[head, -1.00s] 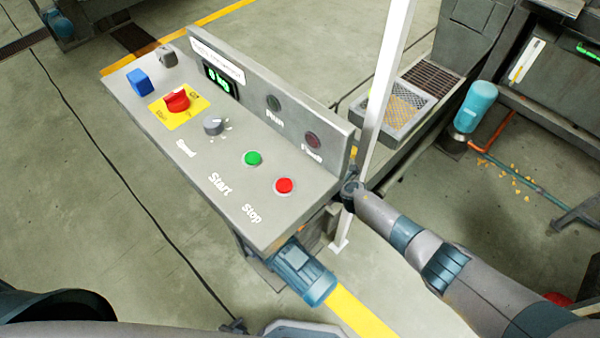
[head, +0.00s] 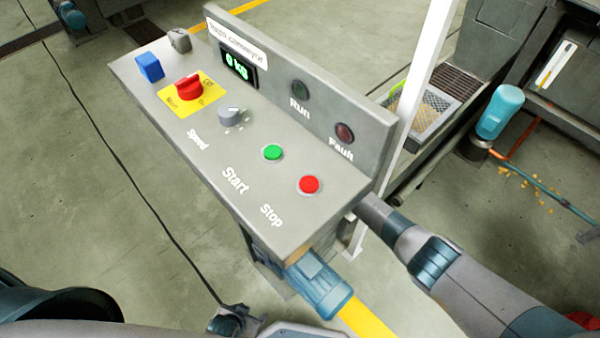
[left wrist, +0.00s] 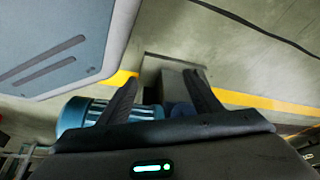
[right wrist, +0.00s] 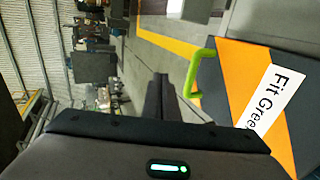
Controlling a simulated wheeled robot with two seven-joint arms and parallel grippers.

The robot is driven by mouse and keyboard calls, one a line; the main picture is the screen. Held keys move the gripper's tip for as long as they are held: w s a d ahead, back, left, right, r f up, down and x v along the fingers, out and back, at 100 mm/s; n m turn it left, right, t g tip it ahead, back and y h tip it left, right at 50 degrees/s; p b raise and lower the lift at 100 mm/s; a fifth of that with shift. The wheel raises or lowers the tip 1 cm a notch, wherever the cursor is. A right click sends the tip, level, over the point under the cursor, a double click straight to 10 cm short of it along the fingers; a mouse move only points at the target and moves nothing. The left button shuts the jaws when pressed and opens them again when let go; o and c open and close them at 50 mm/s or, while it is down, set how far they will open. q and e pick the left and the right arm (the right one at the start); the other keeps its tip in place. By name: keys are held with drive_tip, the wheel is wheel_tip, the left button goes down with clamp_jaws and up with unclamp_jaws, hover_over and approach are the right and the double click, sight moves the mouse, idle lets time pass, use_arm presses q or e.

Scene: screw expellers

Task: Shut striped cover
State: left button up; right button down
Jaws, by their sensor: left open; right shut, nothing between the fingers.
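The striped cover (right wrist: 225,75), orange and dark grey with a white label reading "Fit Gree…", shows at the right of the right wrist view. A green handle (right wrist: 192,72) sits on its left edge. My right gripper (right wrist: 158,78) is shut and empty, just left of the handle in that view; I cannot tell if they touch. In the head view the right gripper is hidden behind the control console, and I cannot make out the cover there. My left gripper (head: 236,318) is open and empty low in the head view; its spread fingers show in the left wrist view (left wrist: 160,82).
The grey control console (head: 300,225) with buttons and knobs stands in front of me, a blue motor (head: 322,288) below it. A white post (head: 425,85) rises beside it. A blue cylinder (head: 503,108) stands at right. The floor at left is mostly clear.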

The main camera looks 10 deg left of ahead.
drive_tip(key=f+b, duration=0.1)
drive_tip(key=b, duration=0.1)
drive_tip(key=w+a+f+b, duration=0.1)
drive_tip(key=f, duration=0.1)
drive_tip(key=a+f+b, duration=0.1)
drive_tip(key=f+b, duration=0.1)
drive_tip(key=shift+w+a+b, duration=0.25)
drive_tip(key=shift+w+b, duration=0.1)
use_arm(q)
wheel_tip(320, 180, up, 9)
drive_tip(key=a+g, duration=0.1)
drive_tip(key=shift+w+r+g+y, duration=0.15)
drive_tip(key=shift+w+g+y, duration=0.05)
drive_tip(key=shift+g+y, duration=0.1)
drive_tip(key=shift+a, duration=0.1)
